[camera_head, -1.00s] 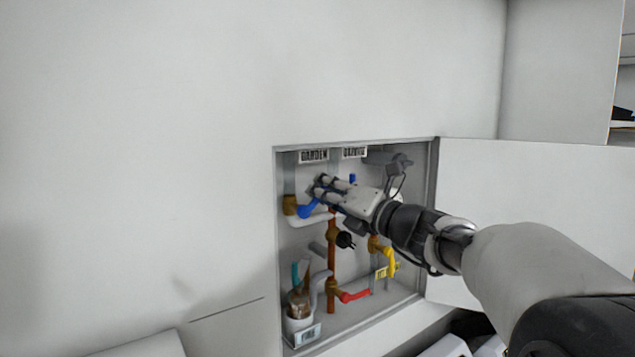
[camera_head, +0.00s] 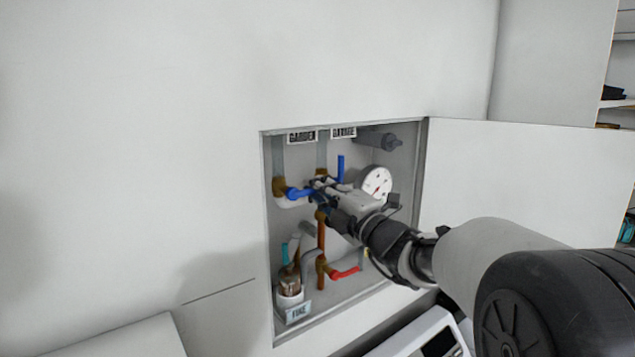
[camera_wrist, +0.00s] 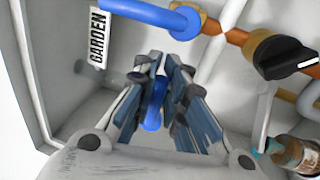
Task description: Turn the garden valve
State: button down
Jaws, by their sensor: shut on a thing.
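The garden valve has a blue lever (camera_head: 298,193) on a brass body (camera_head: 279,187) below the GARDEN label (camera_head: 301,136), at the upper left inside the wall cabinet. The lever points right, towards my gripper (camera_head: 318,187). In the wrist view the fingers of my gripper (camera_wrist: 160,95) are closed in on both sides of the blue lever (camera_wrist: 154,110). My gripper is shut on the lever. Its far end is partly hidden by the fingers. The GARDEN label also shows in the wrist view (camera_wrist: 97,38).
A second blue lever (camera_head: 340,168) stands upright under the neighbouring label, close to my gripper. The open door (camera_head: 530,190) is at the right.

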jog(key=shift+f+m, duration=0.5)
jog(key=shift+f, duration=0.05)
jog(key=c, duration=1.8)
grip_release()
jog(key=shift+s+d+r, duration=0.1)
jog(key=shift+d+r, duration=0.05)
jog(key=shift+r, duration=0.05)
jog(key=shift+o, duration=0.8)
jog(key=shift+r, duration=0.1)
jog(key=v, duration=1.2)
